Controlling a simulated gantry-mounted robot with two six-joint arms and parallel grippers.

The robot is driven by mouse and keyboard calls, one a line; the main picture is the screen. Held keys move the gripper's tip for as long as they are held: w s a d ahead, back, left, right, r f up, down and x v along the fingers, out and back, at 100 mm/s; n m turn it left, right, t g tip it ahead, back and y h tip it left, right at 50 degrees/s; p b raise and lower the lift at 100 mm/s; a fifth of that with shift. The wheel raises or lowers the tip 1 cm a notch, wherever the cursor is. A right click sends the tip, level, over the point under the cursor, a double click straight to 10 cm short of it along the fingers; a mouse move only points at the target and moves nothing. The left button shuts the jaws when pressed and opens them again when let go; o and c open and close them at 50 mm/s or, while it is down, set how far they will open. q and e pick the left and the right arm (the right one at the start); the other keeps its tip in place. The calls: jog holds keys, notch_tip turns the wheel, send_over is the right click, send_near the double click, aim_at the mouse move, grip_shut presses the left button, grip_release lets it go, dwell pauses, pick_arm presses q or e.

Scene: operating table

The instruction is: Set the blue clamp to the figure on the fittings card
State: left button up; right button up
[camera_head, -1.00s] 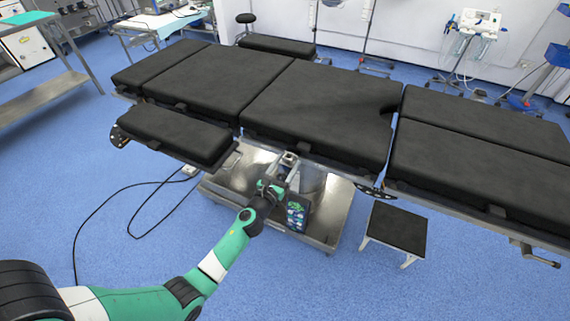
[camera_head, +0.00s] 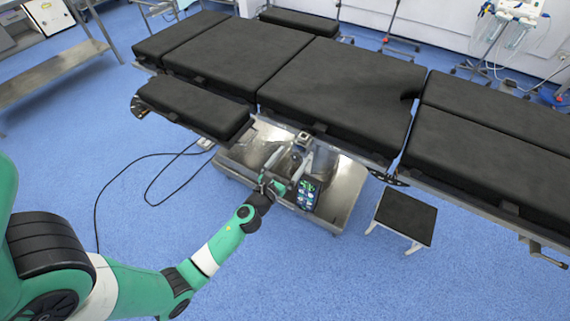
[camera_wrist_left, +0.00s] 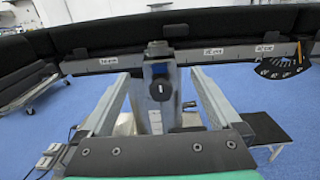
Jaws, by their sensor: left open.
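My left gripper (camera_head: 290,154) is open under the table edge. In the left wrist view its fingers (camera_wrist_left: 162,75) stand apart on either side of the block, with gaps showing. In the head view a small pale block (camera_head: 303,138) shows at the rail. I cannot make out a fittings card. My right gripper does not show.
The padded operating table (camera_head: 335,88) overhangs my gripper. Its metal base (camera_head: 340,190) lies below. The rail bears small labels (camera_wrist_left: 213,51), unreadable here, and a black quadrant plate (camera_wrist_left: 280,67) to the right. A black step stool (camera_head: 405,218) and floor cables (camera_head: 150,180) are nearby.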

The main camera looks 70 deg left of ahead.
pick_arm(q)
jog(key=v, duration=0.4)
jog(key=shift+s+d, duration=0.2)
jog(key=shift+s, duration=0.1)
